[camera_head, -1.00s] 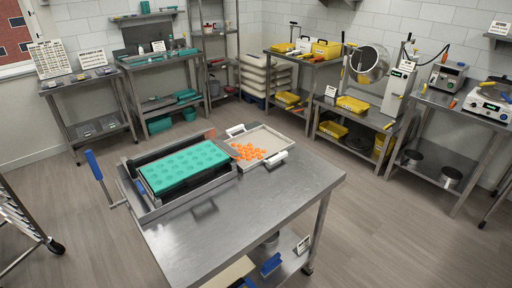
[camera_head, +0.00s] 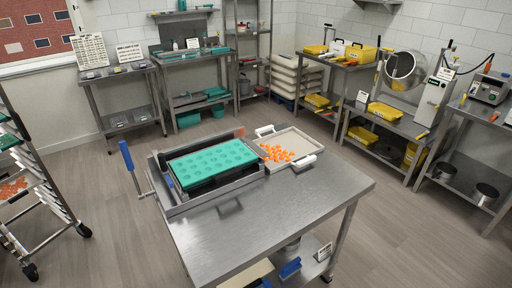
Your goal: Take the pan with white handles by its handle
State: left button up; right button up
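The pan with white handles (camera_head: 310,143) lies at the back right of the steel table, beside the depositor. It is a shallow light tray holding a heap of small orange gummies (camera_head: 276,153). One white handle (camera_head: 305,162) is at its near right side, the other (camera_head: 265,130) at its far left. Neither of my grippers shows in the head view.
The steel table (camera_head: 290,205) has clear room at its front and right. The depositor with a teal mold (camera_head: 212,160) and blue lever (camera_head: 127,155) stands at its left. A tray rack (camera_head: 40,185) stands at the left. Shelves and benches line the walls.

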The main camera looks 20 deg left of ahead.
aim_at(289, 146)
jog(key=i+l+u, duration=0.25)
jog(key=u, duration=0.2)
jog(key=i+l+u, duration=0.15)
jog(key=l+u, duration=0.3)
jog(key=i+l+u, duration=0.1)
jog(key=l, duration=0.25)
jog(key=i+l+u, duration=0.1)
jog(key=l, duration=0.3)
jog(key=i+l+u, duration=0.1)
jog(key=l, duration=0.3)
jog(key=i+l, duration=0.1)
jog(key=l, duration=0.45)
jog(key=i+l+u, duration=0.1)
jog(key=l, duration=0.4)
